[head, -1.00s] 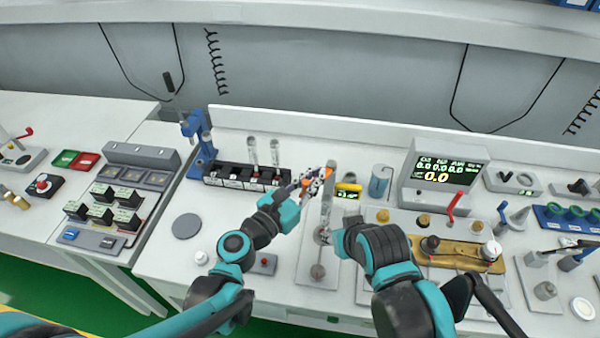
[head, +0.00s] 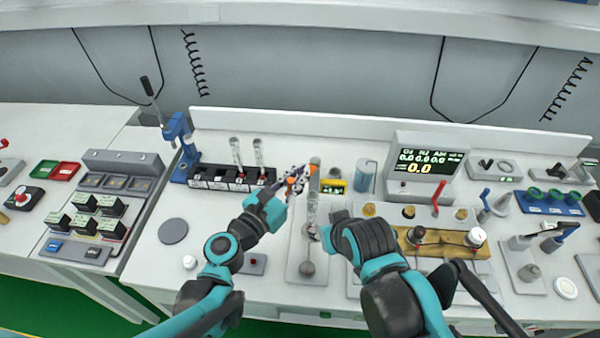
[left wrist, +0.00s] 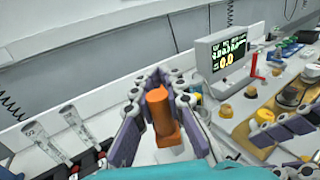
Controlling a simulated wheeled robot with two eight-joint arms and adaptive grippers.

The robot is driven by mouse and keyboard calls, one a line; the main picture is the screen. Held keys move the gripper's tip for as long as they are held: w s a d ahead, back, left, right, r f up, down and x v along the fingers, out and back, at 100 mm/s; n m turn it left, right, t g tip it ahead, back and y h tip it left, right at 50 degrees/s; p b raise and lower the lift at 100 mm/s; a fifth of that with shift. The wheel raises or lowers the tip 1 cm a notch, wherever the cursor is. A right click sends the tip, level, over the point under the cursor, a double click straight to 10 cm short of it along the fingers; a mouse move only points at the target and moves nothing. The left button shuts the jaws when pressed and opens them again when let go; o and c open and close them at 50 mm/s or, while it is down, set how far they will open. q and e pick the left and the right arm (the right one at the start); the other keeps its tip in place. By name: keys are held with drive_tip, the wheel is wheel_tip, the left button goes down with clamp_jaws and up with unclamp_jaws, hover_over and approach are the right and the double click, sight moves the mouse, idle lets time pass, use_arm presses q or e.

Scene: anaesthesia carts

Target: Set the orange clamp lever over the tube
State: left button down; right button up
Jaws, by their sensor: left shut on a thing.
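The orange clamp lever (left wrist: 160,112) stands between the fingers of my left gripper (left wrist: 162,100) in the left wrist view. The left gripper (head: 297,180) is shut on it. In the head view, the fingers hide most of the lever and only small orange parts show beside the tube's top. The clear upright tube (head: 313,200) stands on a grey base plate (head: 309,270). My right gripper (head: 318,232) is beside the tube's lower part; its fingers are mostly hidden by its own wrist. Whether the lever touches the tube is not clear.
A black rack (head: 215,178) with clear syringes and a blue stand (head: 180,140) are behind left. The bench around the grey disc (head: 173,231) is mostly clear.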

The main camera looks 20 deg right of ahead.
use_arm(q)
drive_tip(key=c, duration=1.6)
unclamp_jaws()
drive_tip(key=v, duration=1.2)
